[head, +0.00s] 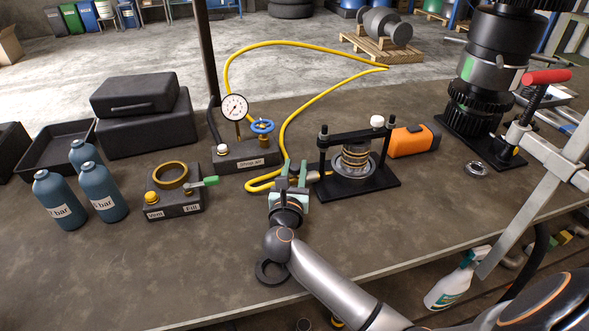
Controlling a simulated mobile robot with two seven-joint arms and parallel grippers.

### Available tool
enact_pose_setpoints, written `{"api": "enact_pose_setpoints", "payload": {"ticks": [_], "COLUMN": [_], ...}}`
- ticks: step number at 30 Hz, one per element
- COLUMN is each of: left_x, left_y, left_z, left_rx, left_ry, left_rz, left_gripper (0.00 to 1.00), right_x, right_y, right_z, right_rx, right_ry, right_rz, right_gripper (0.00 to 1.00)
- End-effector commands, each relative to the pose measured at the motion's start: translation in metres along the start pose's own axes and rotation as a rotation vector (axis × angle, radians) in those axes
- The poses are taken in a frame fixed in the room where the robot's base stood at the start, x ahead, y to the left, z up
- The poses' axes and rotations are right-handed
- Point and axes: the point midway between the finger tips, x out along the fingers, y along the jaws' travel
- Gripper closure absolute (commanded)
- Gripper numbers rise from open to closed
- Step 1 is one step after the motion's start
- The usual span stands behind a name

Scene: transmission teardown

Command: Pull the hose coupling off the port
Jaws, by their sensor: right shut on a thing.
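My right gripper (295,171) reaches in from the lower right and is shut on the hose coupling, beside the press fixture. The coupling is mostly hidden between the fingers. A yellow hose (260,186) runs into the gripper from the left. A small metal fitting (312,176) shows between the fingers and the black fixture (368,193), on the port side; I cannot tell whether coupling and port are still joined. The fixture holds a ringed drum (355,158) under a crossbar. My left gripper is not in view.
A gauge block (240,158) with a blue valve wheel stands behind left. A vent/fill block (173,205) and several blue bottles (104,198) stand left. An orange-black tool (412,141) lies right of the fixture. A black ring (271,273) lies near the front edge.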

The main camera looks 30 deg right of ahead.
Motion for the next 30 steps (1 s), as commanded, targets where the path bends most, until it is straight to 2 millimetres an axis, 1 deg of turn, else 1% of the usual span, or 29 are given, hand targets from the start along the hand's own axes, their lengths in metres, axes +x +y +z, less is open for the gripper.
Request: {"api": "enact_pose_setpoints", "payload": {"ticks": [1, 2, 5, 17, 20, 23, 30], "left_x": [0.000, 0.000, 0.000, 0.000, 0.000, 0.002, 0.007], "left_y": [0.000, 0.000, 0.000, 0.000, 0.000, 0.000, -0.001], "left_z": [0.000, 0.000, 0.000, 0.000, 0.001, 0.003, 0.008], "left_rx": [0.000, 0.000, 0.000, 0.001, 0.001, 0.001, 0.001], "left_ry": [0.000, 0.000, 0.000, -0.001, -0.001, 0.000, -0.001], "left_rz": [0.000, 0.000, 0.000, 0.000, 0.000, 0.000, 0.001], "left_gripper": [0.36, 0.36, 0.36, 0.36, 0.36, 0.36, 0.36], "right_x": [-0.002, -0.002, -0.002, -0.001, -0.004, -0.015, -0.055], "right_y": [0.005, 0.005, 0.005, 0.003, 0.003, 0.003, 0.002], "right_z": [0.001, 0.001, 0.001, 0.000, -0.001, -0.003, -0.003], "right_rx": [0.003, 0.004, 0.004, 0.002, 0.002, 0.003, 0.005], "right_ry": [-0.002, -0.001, -0.001, 0.001, 0.002, 0.005, 0.005], "right_rz": [0.015, 0.015, 0.015, 0.007, 0.007, 0.008, 0.008], "right_gripper": [1.00, 0.64, 0.53, 0.53, 0.53, 0.53, 0.53]}}
